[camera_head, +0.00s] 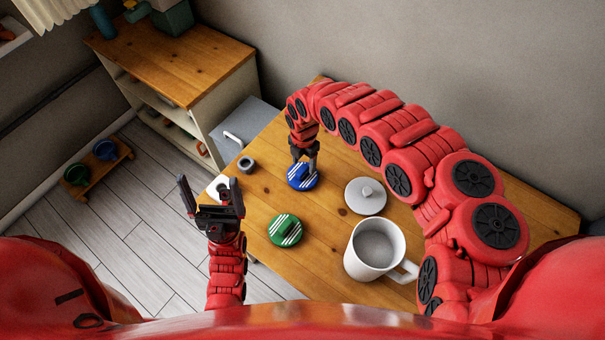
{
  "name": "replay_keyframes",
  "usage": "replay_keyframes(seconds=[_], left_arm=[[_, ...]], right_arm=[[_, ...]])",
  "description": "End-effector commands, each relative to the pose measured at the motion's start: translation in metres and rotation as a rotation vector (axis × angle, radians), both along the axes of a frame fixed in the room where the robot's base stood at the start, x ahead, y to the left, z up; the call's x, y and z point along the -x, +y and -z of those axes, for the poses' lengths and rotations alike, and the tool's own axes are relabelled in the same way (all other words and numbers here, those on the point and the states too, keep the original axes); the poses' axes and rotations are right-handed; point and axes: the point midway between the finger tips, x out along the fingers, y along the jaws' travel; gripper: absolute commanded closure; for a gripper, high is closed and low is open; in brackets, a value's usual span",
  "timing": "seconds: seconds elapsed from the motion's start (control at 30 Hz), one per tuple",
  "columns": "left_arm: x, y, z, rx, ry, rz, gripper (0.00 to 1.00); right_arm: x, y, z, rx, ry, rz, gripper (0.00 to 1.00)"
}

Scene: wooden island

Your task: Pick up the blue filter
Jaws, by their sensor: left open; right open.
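The blue filter (301,181), round with white stripes, lies on the wooden island (330,264). My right gripper (304,169) points down right over it, with its fingers at the filter's top. The fingers are open; I cannot tell whether they touch the filter. My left gripper (211,190) is open and empty, fingers pointing up, near the island's left edge, away from the filter.
A green striped filter (285,230) lies below the blue one. A white mug (373,252) and a grey lid (365,196) stand to the right. A small dark cup (245,164) is near the left edge. A wooden cabinet (190,62) stands behind.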

Motion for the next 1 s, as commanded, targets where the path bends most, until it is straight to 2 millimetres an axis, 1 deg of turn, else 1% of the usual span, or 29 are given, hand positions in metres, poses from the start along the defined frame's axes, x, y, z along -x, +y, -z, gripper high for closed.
replay_keyframes(seconds=[0.07,0.17,0.33,0.43,0.63,0.67,0.7,0.87,1.0], left_arm=[[0.000,0.000,-0.006,0.000,0.000,0.000,0.06],[0.000,0.000,-0.008,0.000,0.000,0.000,0.06],[0.000,0.000,-0.010,0.000,0.000,0.000,0.06],[0.000,0.000,-0.010,0.000,0.000,0.000,0.06],[0.000,0.000,-0.010,0.000,0.000,0.000,0.06],[0.000,0.000,-0.010,0.000,0.000,0.000,0.06],[0.000,0.000,-0.010,0.000,0.000,0.000,0.06],[0.000,0.000,-0.010,0.000,0.000,0.000,0.06],[0.000,0.000,-0.010,0.000,0.000,0.000,0.06]], right_arm=[[-0.001,0.006,0.007,-0.007,-0.001,-0.001,0.35],[0.000,0.007,0.019,-0.007,0.002,-0.001,0.35],[-0.001,0.006,0.032,-0.005,0.000,-0.002,0.35],[-0.001,0.004,0.035,-0.003,0.000,0.000,0.35],[-0.002,0.003,0.035,-0.002,0.000,0.000,0.35],[-0.002,0.003,0.035,-0.002,0.000,0.000,0.39],[-0.002,0.003,0.035,-0.002,0.000,0.000,0.46],[-0.002,0.004,0.035,-0.002,0.000,0.000,0.75],[-0.002,0.004,0.035,-0.002,0.000,0.000,1.00]])
